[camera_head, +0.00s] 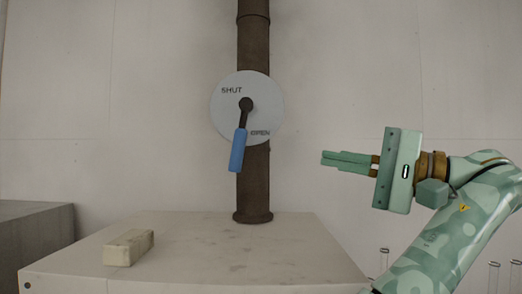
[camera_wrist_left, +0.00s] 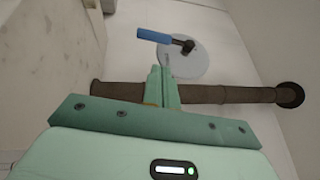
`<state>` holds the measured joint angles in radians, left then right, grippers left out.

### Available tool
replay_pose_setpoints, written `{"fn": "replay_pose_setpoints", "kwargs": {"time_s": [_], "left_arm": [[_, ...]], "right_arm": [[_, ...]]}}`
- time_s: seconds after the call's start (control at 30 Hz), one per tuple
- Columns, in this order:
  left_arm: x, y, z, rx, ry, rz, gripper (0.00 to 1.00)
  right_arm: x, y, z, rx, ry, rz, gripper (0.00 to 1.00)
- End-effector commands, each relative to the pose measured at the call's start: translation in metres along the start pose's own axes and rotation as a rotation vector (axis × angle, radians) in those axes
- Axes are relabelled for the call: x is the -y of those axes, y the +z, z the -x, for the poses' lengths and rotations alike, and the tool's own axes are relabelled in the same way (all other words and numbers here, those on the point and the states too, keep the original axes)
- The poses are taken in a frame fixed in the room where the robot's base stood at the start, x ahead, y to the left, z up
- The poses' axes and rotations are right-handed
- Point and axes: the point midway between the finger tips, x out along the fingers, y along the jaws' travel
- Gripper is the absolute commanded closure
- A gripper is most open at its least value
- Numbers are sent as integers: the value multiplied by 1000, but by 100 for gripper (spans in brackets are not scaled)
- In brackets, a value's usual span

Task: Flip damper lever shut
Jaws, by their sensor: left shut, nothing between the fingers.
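The damper lever (camera_head: 238,150) has a blue handle on a dark arm. It hangs down and slightly left from the hub of a round pale dial (camera_head: 225,111). The dial reads SHUT at upper left and OPEN at lower right. My left gripper (camera_head: 323,158) is shut and empty, to the right of the lever and apart from it, with its fingers pointing left. In the left wrist view, the gripper's fingers (camera_wrist_left: 162,72) overlap the dial's near edge, and the blue handle (camera_wrist_left: 153,36) lies beyond them. My right gripper is not in view.
A dark vertical pipe (camera_head: 254,190) passes behind the dial and meets a pale bench top (camera_head: 190,240). A pale block (camera_head: 128,248) lies at the bench's front left. Glass tubes (camera_head: 493,275) stand at lower right. The space between gripper and lever looks clear.

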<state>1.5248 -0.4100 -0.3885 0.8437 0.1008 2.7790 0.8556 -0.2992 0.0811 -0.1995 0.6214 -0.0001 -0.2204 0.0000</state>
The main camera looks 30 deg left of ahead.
Motion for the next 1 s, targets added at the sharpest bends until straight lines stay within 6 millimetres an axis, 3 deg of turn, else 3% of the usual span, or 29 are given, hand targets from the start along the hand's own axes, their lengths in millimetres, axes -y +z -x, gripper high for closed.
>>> {"fn": "replay_pose_setpoints", "kwargs": {"time_s": [0.27, 0.7, 1.0], "left_arm": [[-2, 0, -19, 1, 6, -5, 100], [1, 0, -109, 4, 2, -1, 100], [0, 0, -138, 1, 1, -1, 100]], "right_arm": [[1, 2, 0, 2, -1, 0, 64], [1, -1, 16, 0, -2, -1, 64], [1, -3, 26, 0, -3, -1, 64]]}}
